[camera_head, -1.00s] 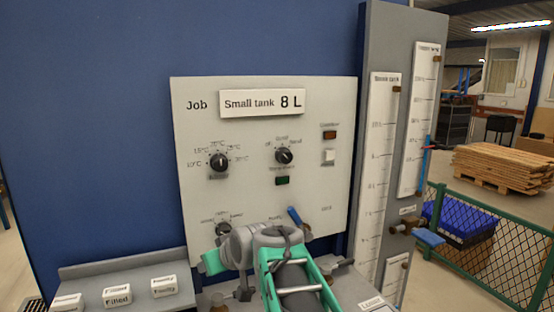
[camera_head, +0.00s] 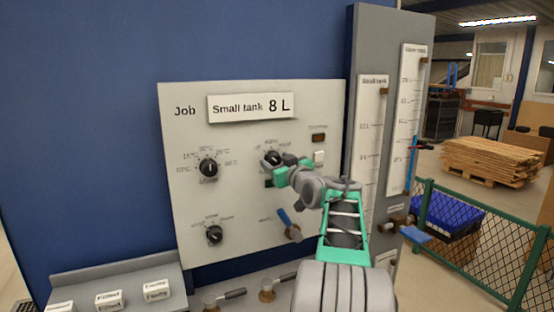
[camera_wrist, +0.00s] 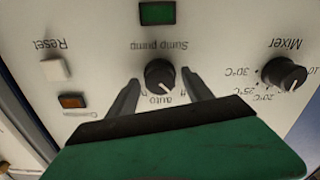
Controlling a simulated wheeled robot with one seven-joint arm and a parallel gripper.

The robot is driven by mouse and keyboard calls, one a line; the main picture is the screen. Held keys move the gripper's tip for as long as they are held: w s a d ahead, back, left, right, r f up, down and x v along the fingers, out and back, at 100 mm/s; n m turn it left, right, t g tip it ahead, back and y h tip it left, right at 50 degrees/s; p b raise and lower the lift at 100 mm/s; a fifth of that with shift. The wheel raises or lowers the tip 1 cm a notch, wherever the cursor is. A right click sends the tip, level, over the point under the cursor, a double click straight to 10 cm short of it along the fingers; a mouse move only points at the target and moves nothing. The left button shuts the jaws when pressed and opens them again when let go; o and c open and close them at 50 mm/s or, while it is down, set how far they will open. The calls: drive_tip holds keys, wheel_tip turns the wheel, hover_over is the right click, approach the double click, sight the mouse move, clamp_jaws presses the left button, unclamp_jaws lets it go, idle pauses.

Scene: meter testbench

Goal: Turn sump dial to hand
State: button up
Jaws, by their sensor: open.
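The sump pump dial (camera_wrist: 160,75) is a round black knob on the grey panel. The wrist view shows it upside down, with "auto" and part of "off" readable beside it; its white mark appears to point lower right, towards the off side. My gripper (camera_wrist: 160,78) is open, one dark finger on each side of the dial. I cannot tell whether the fingers touch it. In the head view my gripper (camera_head: 277,167) is at the panel and partly covers the dial (camera_head: 272,156). The hand label is hidden behind a finger.
The mixer dial (camera_wrist: 284,73), green lamp (camera_wrist: 157,13), white reset button (camera_wrist: 56,70) and orange lamp (camera_wrist: 72,101) surround the dial. A blue-handled valve (camera_head: 289,224) sits below. Two tank gauges (camera_head: 371,130) stand right. Labelled blocks (camera_head: 109,299) lie on the shelf lower left.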

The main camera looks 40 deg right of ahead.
clamp_jaws()
idle(0.6)
